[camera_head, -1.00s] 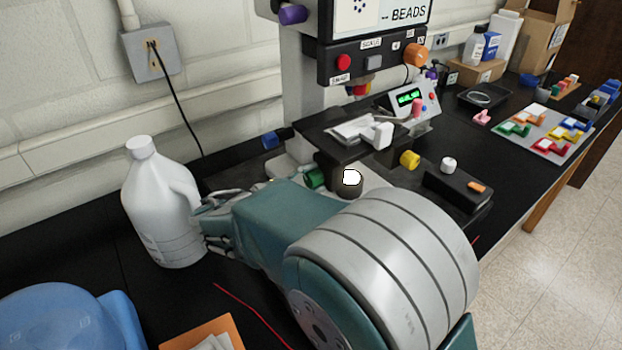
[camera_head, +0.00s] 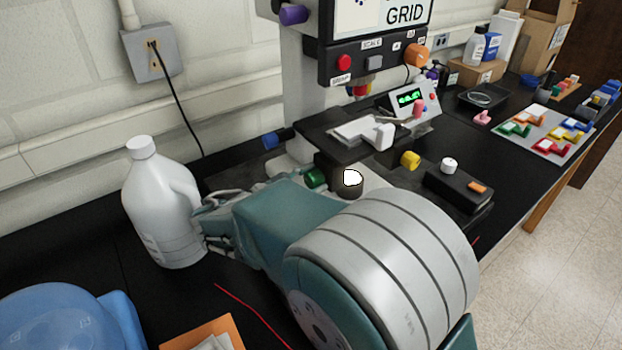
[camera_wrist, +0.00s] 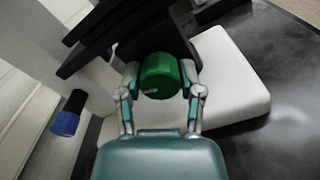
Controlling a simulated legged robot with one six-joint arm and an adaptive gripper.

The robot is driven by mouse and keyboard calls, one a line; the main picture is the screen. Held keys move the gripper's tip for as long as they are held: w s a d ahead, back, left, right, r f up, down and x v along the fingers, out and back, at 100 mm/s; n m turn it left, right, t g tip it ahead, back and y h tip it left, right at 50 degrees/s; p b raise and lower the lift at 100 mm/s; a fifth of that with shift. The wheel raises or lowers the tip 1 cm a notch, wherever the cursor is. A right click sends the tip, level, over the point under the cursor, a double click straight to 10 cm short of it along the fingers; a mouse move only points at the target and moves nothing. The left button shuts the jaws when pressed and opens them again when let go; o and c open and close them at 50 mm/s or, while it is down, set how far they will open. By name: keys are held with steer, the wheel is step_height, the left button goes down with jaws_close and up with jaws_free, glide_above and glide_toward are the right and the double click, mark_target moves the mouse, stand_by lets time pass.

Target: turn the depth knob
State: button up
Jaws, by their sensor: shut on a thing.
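The green knob (camera_wrist: 160,76) sits on the side of a dark machine block in the wrist view, with a small light mark on its rim. My gripper (camera_wrist: 161,84) has one finger on each side of it and is shut on it. A blue knob (camera_wrist: 66,122) stands apart at the left in the wrist view. It also shows in the head view (camera_head: 273,140). No label naming the depth knob is readable.
The machine's screen (camera_head: 405,14) reads GRID above a panel with a red button and an orange knob. A yellow knob (camera_head: 410,160) sticks out of the stage. A white jug (camera_head: 160,215) stands close to my arm. A blue bowl (camera_head: 60,320) is at lower left.

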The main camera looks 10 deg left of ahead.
steer(key=shift+f, duration=0.2)
steer(key=o, duration=1.1)
steer(key=shift+a+r, duration=0.1)
steer(key=v, duration=1.2)
